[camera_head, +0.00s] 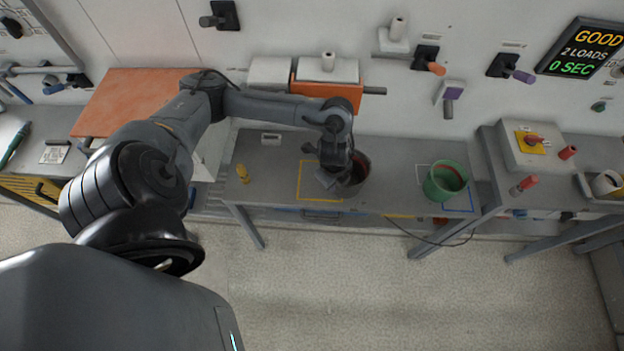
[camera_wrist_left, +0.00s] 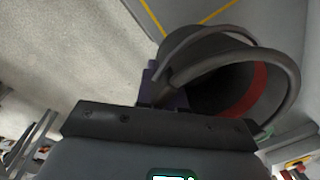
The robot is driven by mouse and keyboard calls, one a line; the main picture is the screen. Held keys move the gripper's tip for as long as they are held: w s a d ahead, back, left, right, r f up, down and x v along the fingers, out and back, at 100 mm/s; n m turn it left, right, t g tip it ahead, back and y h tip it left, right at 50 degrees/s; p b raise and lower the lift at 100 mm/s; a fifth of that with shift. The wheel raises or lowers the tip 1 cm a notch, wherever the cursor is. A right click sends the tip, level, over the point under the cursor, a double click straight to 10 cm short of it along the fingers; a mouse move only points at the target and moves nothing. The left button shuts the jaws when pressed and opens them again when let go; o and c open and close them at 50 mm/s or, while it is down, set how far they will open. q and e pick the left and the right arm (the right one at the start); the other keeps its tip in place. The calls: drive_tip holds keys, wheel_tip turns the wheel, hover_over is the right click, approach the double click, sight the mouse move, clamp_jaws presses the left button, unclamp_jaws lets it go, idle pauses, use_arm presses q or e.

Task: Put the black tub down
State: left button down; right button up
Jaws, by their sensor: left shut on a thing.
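The black tub (camera_head: 360,172) is at the bench, at the right edge of a yellow outlined square (camera_head: 301,181). My left gripper (camera_head: 337,180) is at the tub's near left side, shut on it. In the left wrist view the tub (camera_wrist_left: 215,75) shows a dark inside with a red band and a curved handle or rim, and looks tilted. The left gripper (camera_wrist_left: 165,95) is against its side. Whether the tub's base touches the bench is hidden by the gripper. My right gripper is not in view.
A small yellow object (camera_head: 242,173) is at the left end. A wall unit with an orange front (camera_head: 328,93) is behind. The bench between the tubs looks clear.

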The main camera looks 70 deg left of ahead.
use_arm(q)
drive_tip(key=shift+s+a+f+b, duration=0.75)
drive_tip(key=shift+a+f, duration=0.7)
drive_tip(key=shift+f, duration=0.2)
drive_tip(key=shift+s+a+f+b, duration=0.65)
drive_tip(key=shift+a+f+b, duration=0.15)
drive_tip(key=shift+a+f, duration=0.75)
drive_tip(key=shift+s+a+f+b, duration=0.75)
drive_tip(key=shift+a+f, duration=0.65)
drive_tip(key=shift+f, duration=0.3)
drive_tip(key=shift+f, duration=0.1)
drive_tip(key=c, duration=1.3)
unclamp_jaws()
drive_tip(key=shift+o, duration=0.2)
